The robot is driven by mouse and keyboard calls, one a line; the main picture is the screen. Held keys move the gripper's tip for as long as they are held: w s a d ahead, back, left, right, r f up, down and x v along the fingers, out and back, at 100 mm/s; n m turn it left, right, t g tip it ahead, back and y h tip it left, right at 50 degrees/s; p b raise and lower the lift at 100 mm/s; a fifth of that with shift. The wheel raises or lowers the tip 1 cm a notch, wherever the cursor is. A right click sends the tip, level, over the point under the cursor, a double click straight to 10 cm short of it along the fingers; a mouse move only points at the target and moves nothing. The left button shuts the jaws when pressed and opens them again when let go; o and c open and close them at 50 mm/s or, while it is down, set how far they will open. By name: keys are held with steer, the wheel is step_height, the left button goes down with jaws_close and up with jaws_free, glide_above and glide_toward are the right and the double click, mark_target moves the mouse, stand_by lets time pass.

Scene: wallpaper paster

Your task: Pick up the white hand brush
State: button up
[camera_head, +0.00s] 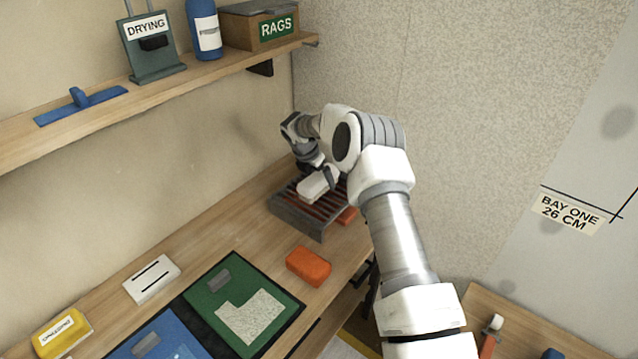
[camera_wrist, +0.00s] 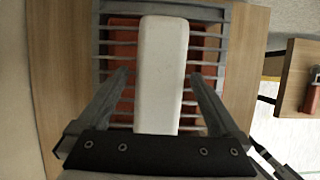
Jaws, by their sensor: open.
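The white hand brush (camera_head: 318,184) lies on a dark grey slatted rack at the far end of the bench. In the wrist view the brush (camera_wrist: 161,75) is a long white block running up the middle of the picture. My gripper (camera_wrist: 161,75) is open, with one finger on each side of the brush and a visible gap on both sides. The near end of the brush is hidden behind the dark gripper body. In the head view my gripper (camera_head: 322,172) is over the rack, partly hidden by my arm.
The slatted rack (camera_head: 290,217) has raised edges and a reddish base under its bars. An orange block (camera_head: 308,266), a green board (camera_head: 212,284) and a white block (camera_head: 152,279) lie nearer on the bench. A shelf (camera_head: 200,78) runs above; a wall stands behind.

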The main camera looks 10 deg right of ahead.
mark_target(321, 175)
steer(key=shift+r, duration=0.1)
steer(key=c, duration=1.5)
steer(key=shift+r, duration=0.45)
steer(key=r, duration=0.3)
steer(key=shift+s+d+r, duration=0.1)
steer(key=shift+d+r, duration=0.15)
steer(key=shift+r, duration=0.1)
steer(key=s+d+r, duration=0.2)
steer(key=d, duration=0.1)
steer(key=s+d+r, duration=0.2)
steer(key=d, duration=0.1)
steer(key=s+d+r, duration=0.2)
steer(key=d, duration=0.1)
steer(key=shift+d+r, duration=0.2)
steer(key=shift+d, duration=0.05)
